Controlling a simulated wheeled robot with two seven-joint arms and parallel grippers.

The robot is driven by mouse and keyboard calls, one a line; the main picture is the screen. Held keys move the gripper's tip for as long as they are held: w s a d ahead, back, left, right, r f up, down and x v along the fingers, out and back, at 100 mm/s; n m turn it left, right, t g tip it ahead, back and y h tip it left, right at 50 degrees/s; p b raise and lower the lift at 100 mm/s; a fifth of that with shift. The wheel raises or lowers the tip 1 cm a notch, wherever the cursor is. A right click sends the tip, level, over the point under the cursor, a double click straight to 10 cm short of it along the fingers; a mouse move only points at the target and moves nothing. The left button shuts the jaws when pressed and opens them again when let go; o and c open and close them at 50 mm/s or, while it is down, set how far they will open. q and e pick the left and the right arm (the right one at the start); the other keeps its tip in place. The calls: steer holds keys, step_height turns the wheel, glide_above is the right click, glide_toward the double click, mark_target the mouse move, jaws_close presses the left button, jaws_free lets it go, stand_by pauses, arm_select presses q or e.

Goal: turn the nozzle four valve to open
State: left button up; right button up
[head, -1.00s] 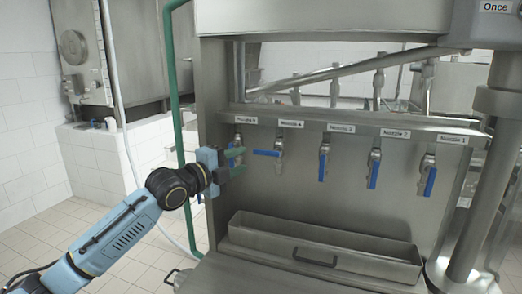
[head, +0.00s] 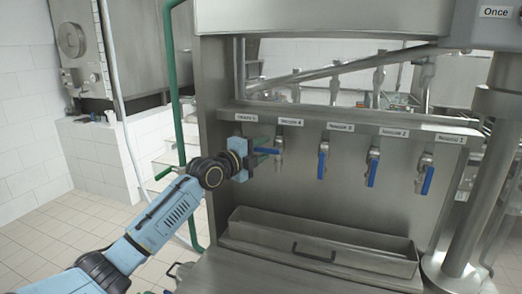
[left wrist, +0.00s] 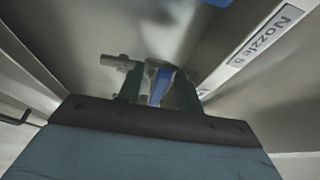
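The nozzle four valve has a blue lever (head: 266,151) lying sideways, pointing left from its metal body under the "Nozzle 4" label (head: 290,122). My left gripper (head: 264,150) is at this lever with its green fingers apart, one above and one below it. Gaps show between fingers and lever in the head view. In the left wrist view a blue lever (left wrist: 160,87) shows between the fingers (left wrist: 158,90); I cannot tell whether they touch it. The nozzle five valve is hidden behind the gripper. My right gripper is not in view.
Blue levers of nozzle three (head: 322,165), nozzle two (head: 372,173) and nozzle one (head: 427,180) hang down to the right. A metal trough (head: 330,240) with a handle lies below. A green post (head: 176,90) stands left of the machine. A label rail (head: 350,122) runs above the valves.

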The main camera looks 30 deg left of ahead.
arm_select(q)
jaws_close()
steer(key=f+n+b, duration=0.1)
steer(key=n+b, duration=0.1)
steer(key=shift+f+t+b, duration=0.1)
steer(key=shift+t+b, duration=0.25)
steer(key=shift+t, duration=0.05)
steer(key=shift+d+f+n+t+b, duration=0.2)
steer(key=shift+n+t+b, duration=0.25)
steer(key=shift+n, duration=0.55)
steer(key=shift+w+d+f+n+t+y+p, duration=0.15)
steer(key=shift+d+f+n+t+y+p, duration=0.3)
steer(key=shift+n+y, duration=1.75)
steer(key=shift+w+d+f+n+t+y+p, duration=0.15)
steer(key=shift+d+f+n+t+y+p, duration=0.4)
steer(key=shift+n, duration=3.45)
steer(key=shift+w+d+f+n+t+y+p, duration=0.25)
steer(key=shift+d+n+y, duration=0.7)
steer(key=shift+n, duration=2.15)
steer(key=shift+s+a+r+y, duration=0.15)
steer(key=shift+a+y, duration=0.1)
steer(key=shift+y, duration=0.15)
